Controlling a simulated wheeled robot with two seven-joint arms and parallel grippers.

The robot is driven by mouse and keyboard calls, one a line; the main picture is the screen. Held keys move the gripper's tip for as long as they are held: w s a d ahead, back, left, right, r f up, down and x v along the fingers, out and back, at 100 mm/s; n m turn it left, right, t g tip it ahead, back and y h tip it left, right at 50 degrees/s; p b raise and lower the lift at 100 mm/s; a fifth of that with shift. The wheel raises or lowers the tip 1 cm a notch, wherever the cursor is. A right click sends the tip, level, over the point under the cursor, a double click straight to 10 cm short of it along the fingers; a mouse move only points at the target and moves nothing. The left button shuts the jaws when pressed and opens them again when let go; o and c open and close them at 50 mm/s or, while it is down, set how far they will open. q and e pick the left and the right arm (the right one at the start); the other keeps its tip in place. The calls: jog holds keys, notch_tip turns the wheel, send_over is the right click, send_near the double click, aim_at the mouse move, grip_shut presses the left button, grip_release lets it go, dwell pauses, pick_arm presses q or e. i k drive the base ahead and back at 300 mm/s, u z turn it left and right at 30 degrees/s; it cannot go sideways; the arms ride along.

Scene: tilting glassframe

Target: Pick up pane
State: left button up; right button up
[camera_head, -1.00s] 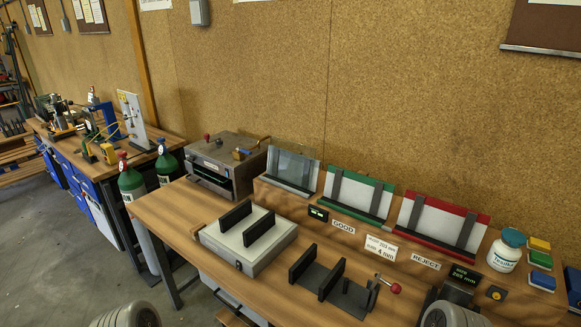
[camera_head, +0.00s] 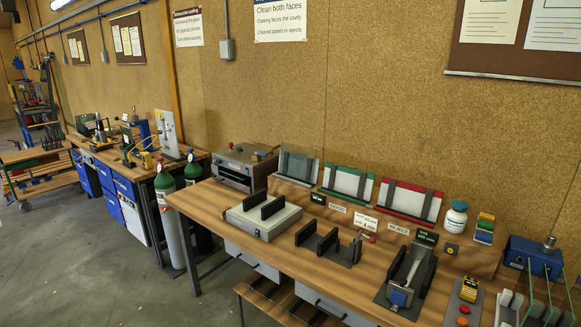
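A clear glass pane (camera_head: 299,164) stands upright, leaning back a little, in the grey rack at the left end of the raised ledge. Its tinted edges show against the cork wall. I cannot tell whether there is more than one pane in the rack. To its right stand the green rack (camera_head: 347,181), marked GOOD, and the red rack (camera_head: 409,200), marked REJECT. Both have white backs and dark uprights, and I see no glass in them for certain. Neither of my grippers is in view.
On the wooden bench (camera_head: 215,197) stand a grey box with two black bars (camera_head: 264,217), a black slotted stand (camera_head: 328,244), a grey fixture with a blue block (camera_head: 408,280) and a button box (camera_head: 463,304). A metal oven-like box (camera_head: 245,167) stands at the back left. A white jar (camera_head: 456,216) is right of the racks.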

aim_at(297, 162)
jog(key=u, duration=0.85)
jog(key=i, duration=0.8)
jog(key=u, duration=0.8)
jog(key=i, duration=1.25)
jog(key=z, duration=0.6)
